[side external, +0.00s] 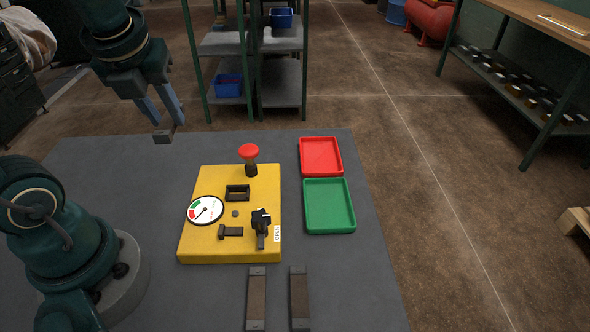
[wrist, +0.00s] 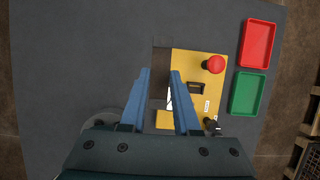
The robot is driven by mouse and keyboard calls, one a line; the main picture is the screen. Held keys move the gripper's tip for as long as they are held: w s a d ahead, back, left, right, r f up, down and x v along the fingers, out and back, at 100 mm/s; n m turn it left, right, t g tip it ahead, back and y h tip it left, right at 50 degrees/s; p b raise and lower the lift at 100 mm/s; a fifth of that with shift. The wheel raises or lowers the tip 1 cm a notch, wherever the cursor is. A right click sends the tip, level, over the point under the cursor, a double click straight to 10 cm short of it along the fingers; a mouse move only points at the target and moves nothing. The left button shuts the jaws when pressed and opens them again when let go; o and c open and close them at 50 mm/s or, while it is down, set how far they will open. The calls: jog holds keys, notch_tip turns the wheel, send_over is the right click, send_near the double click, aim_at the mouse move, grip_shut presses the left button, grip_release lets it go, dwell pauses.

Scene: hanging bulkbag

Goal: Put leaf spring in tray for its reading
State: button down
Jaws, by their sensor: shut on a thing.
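My gripper (side external: 167,125) is shut on a leaf spring (wrist: 159,62), a dark bar with a grey end, above the mat left of the yellow fixture. In the side view only a grey end of this leaf spring (side external: 163,136) shows below the fingers. The yellow fixture (side external: 222,180) carries a round gauge (side external: 206,210), a red button (side external: 249,152), a black frame (side external: 237,192) and a black clamp (side external: 261,222). The gauge needle points lower left; its exact reading is too small to tell. A red tray (side external: 321,155) and a green tray (side external: 329,205) stand empty right of the fixture.
Two more brown bars with grey ends, one left (side external: 257,299) and one right (side external: 299,299), lie on the grey mat (side external: 360,290) in front of the fixture. Shelves (side external: 225,45) stand behind.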

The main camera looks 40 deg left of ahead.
jog(key=w+r, duration=0.3)
jog(key=w, duration=0.3)
send_over(320, 157)
jog(key=s, duration=0.1)
jog(key=f, duration=0.9)
jog(key=d+f, duration=0.1)
jog(key=f, duration=0.4)
jog(key=shift+s+f, duration=0.1)
jog(key=shift+f, duration=2.05)
jog(key=shift+f, duration=0.1)
jog(key=c, duration=0.6)
grip_release()
jog(key=shift+c, duration=0.2)
